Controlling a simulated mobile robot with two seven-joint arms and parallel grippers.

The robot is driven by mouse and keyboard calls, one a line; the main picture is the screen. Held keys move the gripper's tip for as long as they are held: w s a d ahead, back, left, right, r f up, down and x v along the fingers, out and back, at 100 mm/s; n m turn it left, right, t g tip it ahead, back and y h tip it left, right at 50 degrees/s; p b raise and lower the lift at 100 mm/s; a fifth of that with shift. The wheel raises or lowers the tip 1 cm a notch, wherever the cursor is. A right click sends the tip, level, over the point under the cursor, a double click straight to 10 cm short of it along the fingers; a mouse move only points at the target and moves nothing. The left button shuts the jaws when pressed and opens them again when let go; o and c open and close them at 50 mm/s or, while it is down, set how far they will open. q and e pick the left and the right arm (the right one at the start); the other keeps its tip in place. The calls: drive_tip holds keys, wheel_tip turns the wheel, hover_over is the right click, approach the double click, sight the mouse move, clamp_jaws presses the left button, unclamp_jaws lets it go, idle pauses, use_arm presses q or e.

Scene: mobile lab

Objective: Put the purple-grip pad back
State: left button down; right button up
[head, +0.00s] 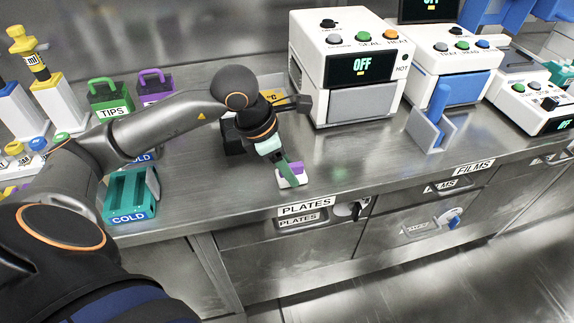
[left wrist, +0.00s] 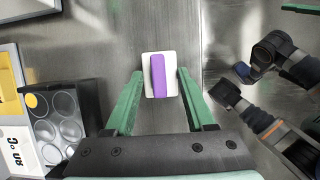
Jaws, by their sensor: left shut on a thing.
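The purple-grip pad is a small white slab with a purple bar on top (head: 297,168). In the head view it is at the counter's front part, above the PLATES label. My left gripper (head: 287,173) points down at it, green fingers at the pad. I cannot tell whether the pad touches the counter. My right gripper does not clearly show.
The metal counter (head: 225,190) is clear around the pad. A teal COLD rack (head: 131,196) stands left, a white heat-seal machine (head: 350,70) behind right, and a blue-handled holder (head: 432,120) farther right. A black block with round wells (left wrist: 55,120) is close by in the wrist view.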

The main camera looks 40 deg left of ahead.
use_arm(q)
drive_tip(key=shift+c, duration=1.2)
unclamp_jaws()
drive_tip(key=shift+f, duration=0.1)
drive_tip(key=shift+r, duration=0.2)
drive_tip(key=p+v, duration=0.1)
drive_tip(key=v, duration=1.1)
drive_tip(key=shift+p, duration=0.4)
drive_tip(key=shift+f, duration=0.1)
